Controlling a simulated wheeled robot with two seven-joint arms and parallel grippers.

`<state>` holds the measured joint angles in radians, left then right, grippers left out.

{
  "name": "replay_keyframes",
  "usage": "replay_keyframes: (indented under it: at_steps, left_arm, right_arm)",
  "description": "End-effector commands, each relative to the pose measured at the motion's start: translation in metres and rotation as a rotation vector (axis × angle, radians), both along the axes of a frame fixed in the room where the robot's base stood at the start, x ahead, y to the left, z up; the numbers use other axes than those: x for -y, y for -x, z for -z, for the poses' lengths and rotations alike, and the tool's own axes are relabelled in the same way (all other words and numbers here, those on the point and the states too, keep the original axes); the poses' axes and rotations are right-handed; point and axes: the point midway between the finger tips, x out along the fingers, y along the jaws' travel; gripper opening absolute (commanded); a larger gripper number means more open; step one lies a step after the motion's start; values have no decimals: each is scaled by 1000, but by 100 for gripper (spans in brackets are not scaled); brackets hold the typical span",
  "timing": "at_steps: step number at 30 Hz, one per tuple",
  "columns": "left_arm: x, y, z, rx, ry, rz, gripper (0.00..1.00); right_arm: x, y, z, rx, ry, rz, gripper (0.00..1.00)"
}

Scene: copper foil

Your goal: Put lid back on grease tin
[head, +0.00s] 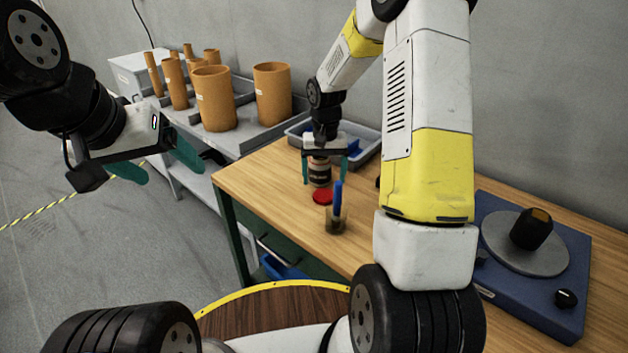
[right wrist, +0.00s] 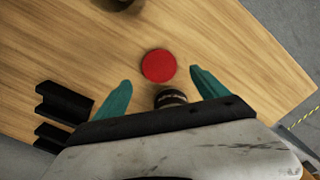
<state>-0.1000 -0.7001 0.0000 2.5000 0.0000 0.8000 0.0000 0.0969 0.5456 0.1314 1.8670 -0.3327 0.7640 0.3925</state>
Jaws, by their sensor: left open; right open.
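The red lid (head: 323,197) lies flat on the wooden table; it also shows in the right wrist view (right wrist: 158,65), just beyond my fingertips. The grease tin (head: 320,174) is a small dark jar with a pale band, standing upright behind the lid. In the right wrist view the tin (right wrist: 170,97) is partly hidden by my gripper body. My right gripper (head: 325,178) is open, pointing down over the tin, with one finger on each side; contact cannot be told. My left gripper (head: 160,163) is open and empty, off the table at the left.
A cup (head: 335,221) with a blue-handled tool stands in front of the lid. A grey-blue tray (head: 370,150) lies behind. A blue turntable device (head: 520,290) is at the right. Orange tubes (head: 213,98) stand on a side bench. Black brackets (right wrist: 62,103) lie near the tin.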

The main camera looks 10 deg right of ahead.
Motion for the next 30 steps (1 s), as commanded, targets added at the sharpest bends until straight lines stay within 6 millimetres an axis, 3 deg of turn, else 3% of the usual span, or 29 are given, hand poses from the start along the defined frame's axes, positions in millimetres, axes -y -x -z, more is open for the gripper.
replay_keyframes:
  at_steps: [6,16,28,30]
  left_arm:
    - [0,0,0,0,0,0,78]
    - [0,0,0,0,0,0,78]
    - [0,0,0,0,0,0,78]
    - [0,0,0,0,0,0,78]
  right_arm:
    - [0,1,4,-1,0,-1,83]
    - [0,3,48,-1,0,0,83]
    - [0,3,51,2,0,0,83]
    - [0,3,51,2,0,0,70]
